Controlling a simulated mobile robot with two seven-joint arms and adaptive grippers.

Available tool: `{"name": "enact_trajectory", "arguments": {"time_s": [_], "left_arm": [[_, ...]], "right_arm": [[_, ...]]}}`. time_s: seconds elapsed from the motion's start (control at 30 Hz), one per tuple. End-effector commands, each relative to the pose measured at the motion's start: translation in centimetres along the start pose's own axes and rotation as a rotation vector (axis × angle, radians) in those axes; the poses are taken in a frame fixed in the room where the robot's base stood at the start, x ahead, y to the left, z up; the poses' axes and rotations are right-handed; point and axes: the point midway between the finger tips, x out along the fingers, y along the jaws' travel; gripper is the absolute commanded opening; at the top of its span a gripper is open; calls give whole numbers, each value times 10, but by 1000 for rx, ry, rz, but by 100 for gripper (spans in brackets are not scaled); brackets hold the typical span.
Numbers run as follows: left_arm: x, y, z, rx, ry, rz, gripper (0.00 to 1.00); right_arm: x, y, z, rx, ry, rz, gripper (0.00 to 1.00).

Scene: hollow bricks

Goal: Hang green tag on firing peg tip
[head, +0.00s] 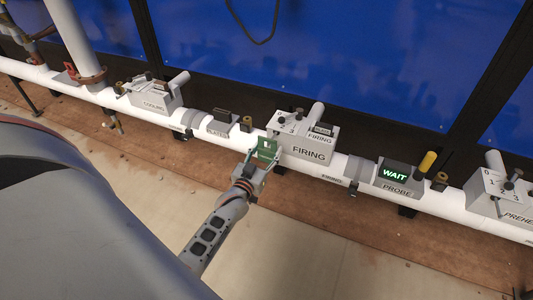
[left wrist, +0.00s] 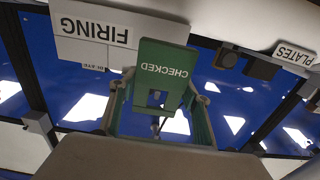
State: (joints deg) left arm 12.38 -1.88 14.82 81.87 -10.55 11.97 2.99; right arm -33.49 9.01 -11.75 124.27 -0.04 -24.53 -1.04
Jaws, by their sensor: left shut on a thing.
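My left gripper (head: 258,166) is shut on the green tag (head: 267,148), just in front of the lower left corner of the grey FIRING box (head: 308,150). In the left wrist view the tag (left wrist: 163,62) reads CHECKED upside down, sits between the two fingers and has a small hole near its lower edge. The FIRING box (left wrist: 92,28) is beside it there, partly covered by the tag. In the head view small pegs and numbers show on the box's upper left part. Which is the firing peg, and whether the tag touches the box, I cannot tell. My right gripper is out of view.
A white pipe (head: 228,136) runs across the view and carries the boxes. The COOLING box (head: 155,100) and PLATES block (head: 218,126) are left. The PROBE box (head: 396,178) with a lit WAIT display and the PREHEAT box (head: 500,198) are right. Blue panels stand behind.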

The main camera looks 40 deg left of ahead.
Motion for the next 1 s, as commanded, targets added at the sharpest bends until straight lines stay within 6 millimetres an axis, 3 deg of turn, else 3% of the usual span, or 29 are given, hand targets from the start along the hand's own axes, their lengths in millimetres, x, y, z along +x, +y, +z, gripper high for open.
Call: {"name": "enact_trajectory", "arguments": {"time_s": [0.57,1.0], "left_arm": [[31,0,4,0,-2,0,25],[43,0,16,0,0,0,25]], "right_arm": [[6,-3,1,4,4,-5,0],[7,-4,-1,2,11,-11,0]]}}
